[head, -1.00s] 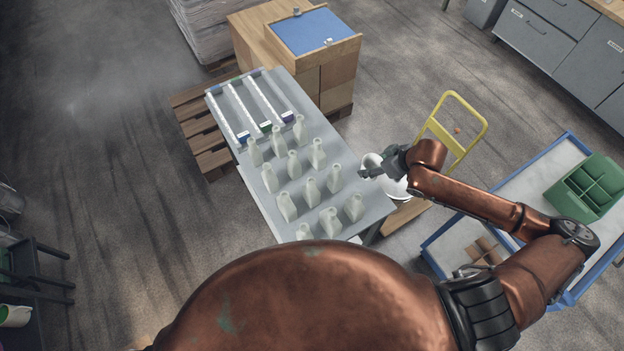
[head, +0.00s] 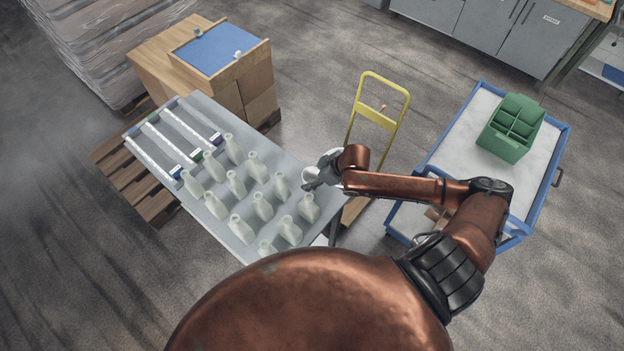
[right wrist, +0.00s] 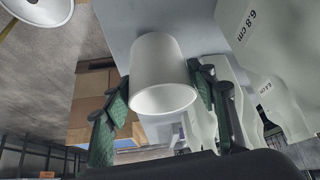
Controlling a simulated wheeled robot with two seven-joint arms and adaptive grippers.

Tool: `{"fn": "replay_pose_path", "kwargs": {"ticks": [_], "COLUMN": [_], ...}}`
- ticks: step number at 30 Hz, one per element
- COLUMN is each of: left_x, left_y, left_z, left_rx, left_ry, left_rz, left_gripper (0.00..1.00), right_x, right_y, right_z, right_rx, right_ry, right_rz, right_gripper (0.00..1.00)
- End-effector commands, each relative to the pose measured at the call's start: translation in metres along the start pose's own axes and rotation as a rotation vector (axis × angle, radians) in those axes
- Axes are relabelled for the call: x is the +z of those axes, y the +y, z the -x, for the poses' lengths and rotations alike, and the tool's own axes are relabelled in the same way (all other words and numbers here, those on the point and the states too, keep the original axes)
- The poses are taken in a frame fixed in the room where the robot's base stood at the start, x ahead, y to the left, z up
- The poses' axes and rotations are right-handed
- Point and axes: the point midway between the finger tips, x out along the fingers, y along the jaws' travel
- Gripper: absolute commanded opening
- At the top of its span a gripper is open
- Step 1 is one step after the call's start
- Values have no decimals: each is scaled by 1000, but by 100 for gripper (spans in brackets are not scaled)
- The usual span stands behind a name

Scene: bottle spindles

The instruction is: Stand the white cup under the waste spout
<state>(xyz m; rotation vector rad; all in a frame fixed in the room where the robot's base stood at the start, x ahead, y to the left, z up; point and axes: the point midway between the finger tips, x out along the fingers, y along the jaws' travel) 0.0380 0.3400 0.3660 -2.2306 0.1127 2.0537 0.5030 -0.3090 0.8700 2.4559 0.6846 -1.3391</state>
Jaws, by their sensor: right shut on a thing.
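The white cup (right wrist: 163,75) is between the two green-padded fingers of my right gripper (right wrist: 160,100) in the right wrist view. My right gripper is shut on it. In the head view the right gripper (head: 318,178) is over the right edge of the grey table (head: 284,160), beside the pale bottles. A small white patch of the cup (head: 310,176) shows at its fingers; the rest is hidden by the gripper. I cannot make out a waste spout in either view. My left gripper is not in view.
Several pale bottles (head: 263,207) stand in rows on the table, close left of the gripper. White rails (head: 158,147) lie at its far end. A yellow-handled trolley (head: 377,116) stands right of the table. A blue-framed cart (head: 470,120) carries a green divided crate (head: 512,128).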

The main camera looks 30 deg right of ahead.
Motion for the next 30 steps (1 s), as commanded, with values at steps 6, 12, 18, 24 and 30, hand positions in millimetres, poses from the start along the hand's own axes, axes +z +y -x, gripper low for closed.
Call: {"fn": "replay_pose_path", "kwargs": {"ticks": [6,12,18,24,30], "left_x": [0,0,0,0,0], "left_y": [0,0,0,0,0], "left_z": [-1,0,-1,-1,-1], "left_rx": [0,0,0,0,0], "left_ry": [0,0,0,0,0], "left_rz": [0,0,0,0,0], "left_gripper": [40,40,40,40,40], "right_x": [6,7,7,7,6], "right_y": [0,0,0,0,0], "right_z": [-9,-10,-11,-11,-10], "right_rx": [1,0,0,0,0], "right_ry": [0,0,0,0,0], "right_rz": [1,1,1,1,1], "right_gripper": [36,36,63,70,70]}}
